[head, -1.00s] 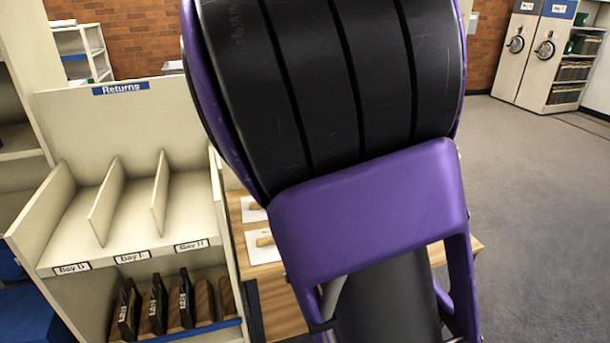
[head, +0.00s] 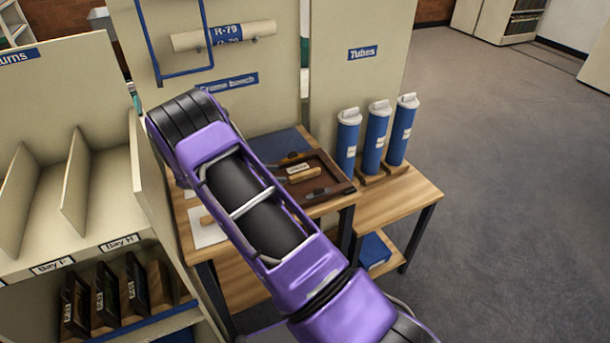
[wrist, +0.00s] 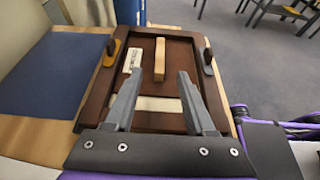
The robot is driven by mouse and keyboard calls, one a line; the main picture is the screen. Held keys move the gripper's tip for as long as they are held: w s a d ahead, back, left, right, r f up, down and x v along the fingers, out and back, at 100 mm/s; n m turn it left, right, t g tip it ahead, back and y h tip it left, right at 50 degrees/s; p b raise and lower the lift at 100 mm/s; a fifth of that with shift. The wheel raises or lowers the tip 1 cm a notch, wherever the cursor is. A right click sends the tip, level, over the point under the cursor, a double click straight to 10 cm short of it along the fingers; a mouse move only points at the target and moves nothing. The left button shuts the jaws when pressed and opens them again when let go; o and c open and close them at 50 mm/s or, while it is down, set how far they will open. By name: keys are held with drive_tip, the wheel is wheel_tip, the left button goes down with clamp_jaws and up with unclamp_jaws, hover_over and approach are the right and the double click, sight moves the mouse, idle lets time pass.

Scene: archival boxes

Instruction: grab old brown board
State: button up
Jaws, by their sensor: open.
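A dark brown board (wrist: 180,62) lies inside a brown wooden frame (wrist: 100,88) on the bench. The board carries a pale wooden block (wrist: 159,60) and a whitish label (wrist: 132,56). Dark tabs sit on the frame's left (wrist: 109,52) and right (wrist: 207,62) sides. In the head view the frame (head: 340,187) lies on the bench right of my arm. My gripper (wrist: 160,76) is open and empty in the wrist view, its fingers over the board with the block between and beyond their tips. My arm hides the gripper in the head view.
A blue mat (wrist: 45,75) lies left of the frame. Blue tubes (head: 375,138) stand right of it on the bench (head: 425,195). A Returns rack (head: 100,215) stands at left, and a wall panel with a roll (head: 222,36) behind. Open floor lies at right.

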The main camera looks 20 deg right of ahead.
sight(304, 173)
drive_tip(key=x, duration=1)
drive_tip(key=shift+d+r+p, duration=0.1)
drive_tip(key=shift+d+p, duration=0.25)
drive_tip(key=shift+d, duration=0.05)
clamp_jaws()
